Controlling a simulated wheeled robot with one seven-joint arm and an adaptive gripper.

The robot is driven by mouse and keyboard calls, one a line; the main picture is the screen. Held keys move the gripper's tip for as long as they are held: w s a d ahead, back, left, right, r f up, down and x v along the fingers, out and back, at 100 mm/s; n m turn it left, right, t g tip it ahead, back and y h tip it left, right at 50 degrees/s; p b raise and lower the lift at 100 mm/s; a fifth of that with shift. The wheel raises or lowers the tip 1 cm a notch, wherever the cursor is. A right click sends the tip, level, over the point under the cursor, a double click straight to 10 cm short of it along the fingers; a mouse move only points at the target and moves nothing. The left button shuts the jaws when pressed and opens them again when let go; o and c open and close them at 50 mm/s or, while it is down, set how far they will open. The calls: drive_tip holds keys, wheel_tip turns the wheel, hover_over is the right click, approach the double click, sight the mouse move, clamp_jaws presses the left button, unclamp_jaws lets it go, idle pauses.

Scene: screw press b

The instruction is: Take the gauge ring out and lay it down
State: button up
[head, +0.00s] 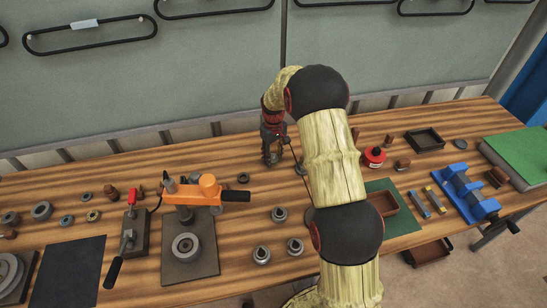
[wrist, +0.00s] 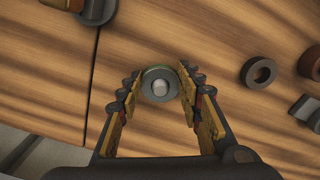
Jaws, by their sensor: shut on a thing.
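My gripper (wrist: 160,80) is shut on a round grey ring-like piece with a pale round centre and a trace of green at its far edge, taken as the gauge ring (wrist: 147,88). In the head view my gripper (head: 272,160) points down over the back middle of the bench, and the piece cannot be made out there. How far it is above the wood is unclear. The orange screw press (head: 205,190) stands to the left of my gripper, its base plate (head: 205,265) carrying a thick grey ring (head: 187,247).
The wooden bench (head: 240,230) has several grey fittings (head: 279,215) in front of my gripper. A small dark ring (head: 243,178) lies to its left, a red round container (head: 374,157) to its right. In the wrist view a dark ring (wrist: 258,86) lies right of the fingers.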

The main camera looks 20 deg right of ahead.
drive_tip(key=shift+r+p, duration=0.75)
drive_tip(key=shift+r, duration=0.45)
drive_tip(key=shift+r+p, duration=1.2)
drive_tip(key=shift+r, duration=0.7)
